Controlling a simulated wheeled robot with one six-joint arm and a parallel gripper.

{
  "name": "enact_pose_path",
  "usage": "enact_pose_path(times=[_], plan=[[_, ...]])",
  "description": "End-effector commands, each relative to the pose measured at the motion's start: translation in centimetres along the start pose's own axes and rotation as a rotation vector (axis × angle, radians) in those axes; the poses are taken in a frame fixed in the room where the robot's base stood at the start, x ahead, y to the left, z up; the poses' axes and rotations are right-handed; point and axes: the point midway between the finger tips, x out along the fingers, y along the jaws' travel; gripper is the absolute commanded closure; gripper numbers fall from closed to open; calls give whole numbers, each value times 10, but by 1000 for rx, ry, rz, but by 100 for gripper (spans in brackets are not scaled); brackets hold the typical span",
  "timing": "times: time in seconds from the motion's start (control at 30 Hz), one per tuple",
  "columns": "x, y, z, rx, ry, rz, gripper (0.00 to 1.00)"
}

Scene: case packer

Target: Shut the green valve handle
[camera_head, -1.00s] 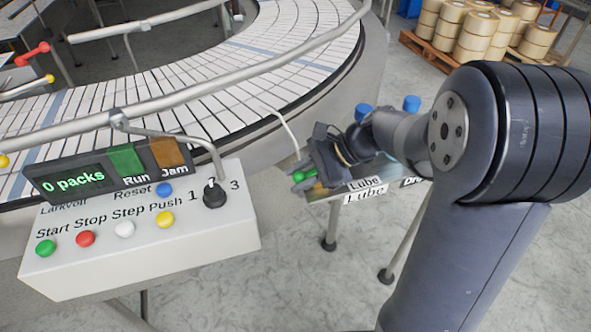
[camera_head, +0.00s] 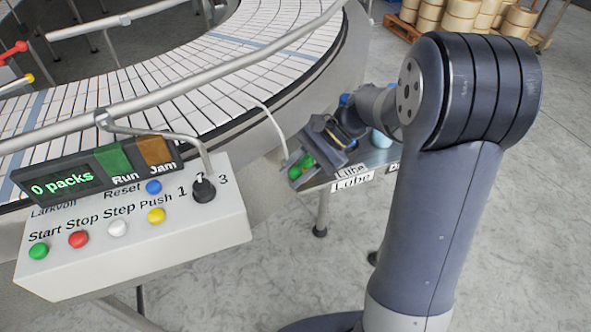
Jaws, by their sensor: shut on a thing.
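My gripper (camera_head: 302,167) is at the end of my arm, above the left end of the small table marked Lube. Its jaws are shut on the green valve handle (camera_head: 294,173), of which only small green parts show between and beside the fingers. The rest of the handle and the valve body are hidden behind the gripper, so I cannot tell how far the handle is turned.
The Lube table (camera_head: 352,183) holds a blue-topped thing partly behind my arm. The control box (camera_head: 140,250) with buttons and a black selector knob (camera_head: 203,190) stands at left. The curved conveyor (camera_head: 215,75) lies behind.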

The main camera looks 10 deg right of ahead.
Motion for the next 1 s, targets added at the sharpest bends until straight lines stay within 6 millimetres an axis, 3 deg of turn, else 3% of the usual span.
enact_pose_path(times=[0.1,0.13,0.4,0.73,1.0], plan=[[0,0,0,-2,2,-1,100],[0,0,0,-2,2,-2,72],[0,0,0,-1,2,-1,51],[-7,0,-1,-1,2,-3,51],[-57,0,-2,-1,6,-5,51]])
